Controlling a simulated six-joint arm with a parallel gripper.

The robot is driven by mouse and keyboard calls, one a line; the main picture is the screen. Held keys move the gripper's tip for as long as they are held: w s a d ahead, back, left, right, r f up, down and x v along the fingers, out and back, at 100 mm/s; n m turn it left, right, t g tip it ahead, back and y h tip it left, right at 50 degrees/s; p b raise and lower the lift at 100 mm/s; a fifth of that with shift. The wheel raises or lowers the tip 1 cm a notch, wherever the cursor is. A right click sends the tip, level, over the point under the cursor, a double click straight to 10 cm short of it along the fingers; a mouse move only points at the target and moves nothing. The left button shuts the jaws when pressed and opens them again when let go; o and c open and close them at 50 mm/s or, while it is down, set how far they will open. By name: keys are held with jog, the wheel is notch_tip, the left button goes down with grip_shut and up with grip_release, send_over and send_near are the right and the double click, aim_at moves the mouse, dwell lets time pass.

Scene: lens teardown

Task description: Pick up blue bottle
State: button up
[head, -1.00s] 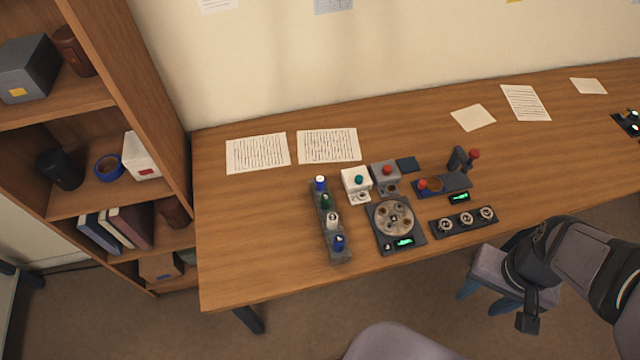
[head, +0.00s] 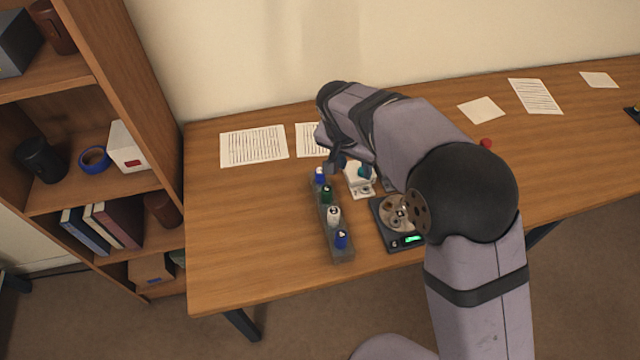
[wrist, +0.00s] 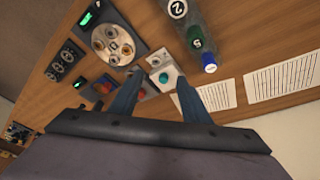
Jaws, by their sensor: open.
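A narrow grey rack (head: 345,256) holds a row of upright bottles. A blue-topped bottle (head: 320,176) stands at its far end, and another blue-topped bottle (head: 341,240) at its near end. A green bottle (head: 327,194) and a white bottle (head: 334,215) stand between them. In the wrist view the far blue-topped bottle (wrist: 208,62) is just right of my fingers. My gripper (head: 338,162) is open and empty, above and beside the rack's far end. In the wrist view my gripper (wrist: 158,82) has its fingers apart, with a white device showing between them.
The white device (wrist: 165,76) with a teal button stands close right of the rack in the head view. A round carousel device (head: 385,235) is nearer the front. Paper sheets (head: 253,146) lie at the back. The table left of the rack is clear; a bookshelf (head: 165,150) stands beyond.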

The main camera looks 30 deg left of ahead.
jog(key=t+b, duration=0.1)
send_near(319, 172)
notch_tip(319, 172, down, 3)
jog(key=shift+w+d+f+y+p, duration=0.15)
jog(key=shift+w+f+p, duration=0.4)
jog(key=shift+f, duration=0.1)
jog(key=shift+w+d+f+y+p, duration=0.15)
jog(key=shift+w+f+p, duration=0.35)
jog(key=shift+f, duration=0.15)
jog(key=shift+p+x, duration=0.85)
jog(key=shift+x, duration=1.25)
jog(key=c, duration=1.1)
